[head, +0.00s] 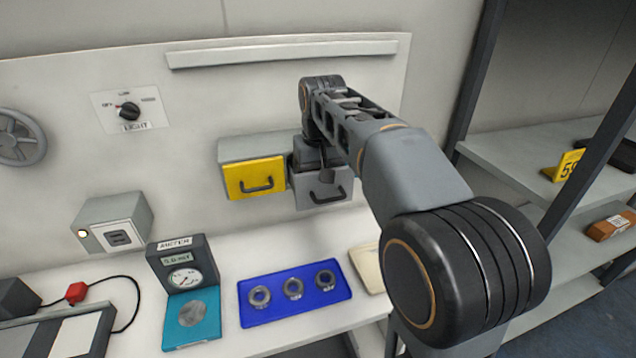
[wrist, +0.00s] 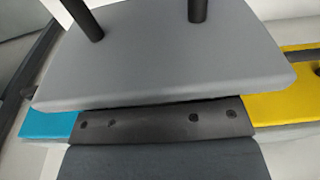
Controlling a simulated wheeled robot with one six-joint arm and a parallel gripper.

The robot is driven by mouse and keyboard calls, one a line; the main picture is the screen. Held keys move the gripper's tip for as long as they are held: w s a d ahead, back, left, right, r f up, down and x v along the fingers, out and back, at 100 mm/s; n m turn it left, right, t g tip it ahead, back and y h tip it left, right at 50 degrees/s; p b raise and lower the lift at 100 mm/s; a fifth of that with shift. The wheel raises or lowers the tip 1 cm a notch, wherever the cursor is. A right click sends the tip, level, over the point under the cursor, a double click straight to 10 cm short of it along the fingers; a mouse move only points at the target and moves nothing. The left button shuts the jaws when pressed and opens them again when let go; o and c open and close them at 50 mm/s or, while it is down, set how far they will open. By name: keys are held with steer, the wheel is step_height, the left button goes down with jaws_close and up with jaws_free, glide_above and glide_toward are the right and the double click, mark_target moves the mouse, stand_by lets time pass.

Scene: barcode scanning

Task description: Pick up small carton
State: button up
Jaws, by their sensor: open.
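A small brown box with a white label (head: 611,225), which looks like the small carton, lies on the lower shelf at the far right of the head view. My gripper (head: 326,176) is far to its left, in front of the grey drawer (head: 321,192) on the wall panel. The gripper is open; no held object shows. Its fingertips are small and partly hidden in the head view. The wrist view shows a grey panel (wrist: 165,60) with two dark posts, close to the camera, and no carton.
A yellow drawer (head: 254,178) is left of the grey one. The bench holds a blue tray (head: 258,320) with three rings, a meter (head: 184,265) and a teal plate (head: 176,335). A yellow numbered marker (head: 567,165) stands on the upper right shelf. A dark post (head: 472,85) fronts the shelves.

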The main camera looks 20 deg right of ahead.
steer(key=c, duration=0.8)
steer(key=shift+o, duration=0.2)
